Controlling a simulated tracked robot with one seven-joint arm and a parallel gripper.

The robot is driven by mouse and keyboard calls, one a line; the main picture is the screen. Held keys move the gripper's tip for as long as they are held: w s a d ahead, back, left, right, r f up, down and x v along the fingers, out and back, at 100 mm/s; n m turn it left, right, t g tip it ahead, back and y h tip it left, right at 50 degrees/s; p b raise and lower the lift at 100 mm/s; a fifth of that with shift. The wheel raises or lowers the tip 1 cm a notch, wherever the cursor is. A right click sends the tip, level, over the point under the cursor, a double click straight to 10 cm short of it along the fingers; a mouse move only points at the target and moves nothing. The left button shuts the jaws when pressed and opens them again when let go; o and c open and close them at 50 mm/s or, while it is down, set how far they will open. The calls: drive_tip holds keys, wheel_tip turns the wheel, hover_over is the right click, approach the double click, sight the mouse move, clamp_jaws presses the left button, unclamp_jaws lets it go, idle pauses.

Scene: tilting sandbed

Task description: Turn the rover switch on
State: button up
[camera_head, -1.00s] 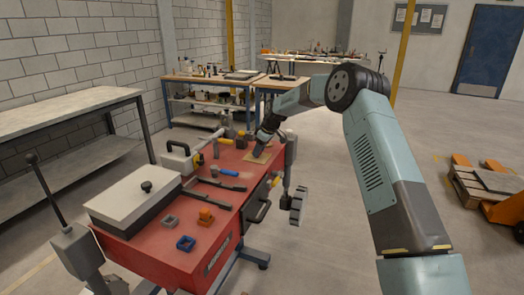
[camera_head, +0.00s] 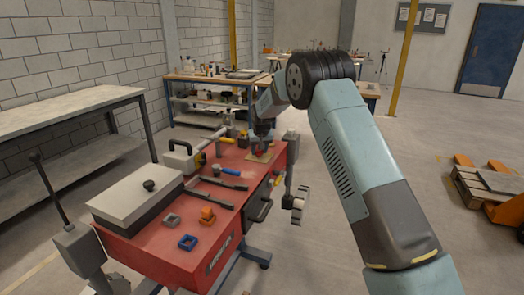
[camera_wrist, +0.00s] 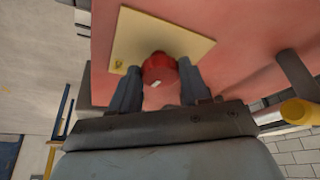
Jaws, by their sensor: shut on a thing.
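The rover switch is a round red knob (camera_wrist: 160,70) with a small white mark, on a yellowish plate (camera_wrist: 136,25) on the red rover top. In the wrist view my gripper (camera_wrist: 158,82) has one finger on each side of the knob and is shut on it. In the head view my gripper (camera_head: 262,139) points down over the plate (camera_head: 262,156) at the far right of the red rover top (camera_head: 203,232). The knob shows there only as a small red spot (camera_head: 258,153) under the gripper.
A white-lidded box (camera_head: 135,197), blue and orange brackets, dark bars and a blue-handled tool (camera_head: 229,170) lie on the red top. Grey masts (camera_head: 290,165) stand at its corners. A workbench (camera_head: 205,80) is behind. The floor at right is open up to an orange pallet truck (camera_head: 505,210).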

drive_tip(key=m, duration=0.1)
drive_tip(key=a+m+h, duration=0.1)
drive_tip(key=m, duration=0.1)
drive_tip(key=shift+s+m, duration=0.1)
drive_tip(key=shift+m, duration=0.2)
drive_tip(key=shift+m+h, duration=0.8)
drive_tip(key=shift+m, duration=0.9)
drive_tip(key=shift+d, duration=0.1)
drive_tip(key=o, duration=1)
drive_tip(key=shift+o, duration=0.2)
drive_tip(key=shift+r, duration=0.45)
drive_tip(key=v, duration=1.2)
drive_tip(key=shift+r, duration=0.35)
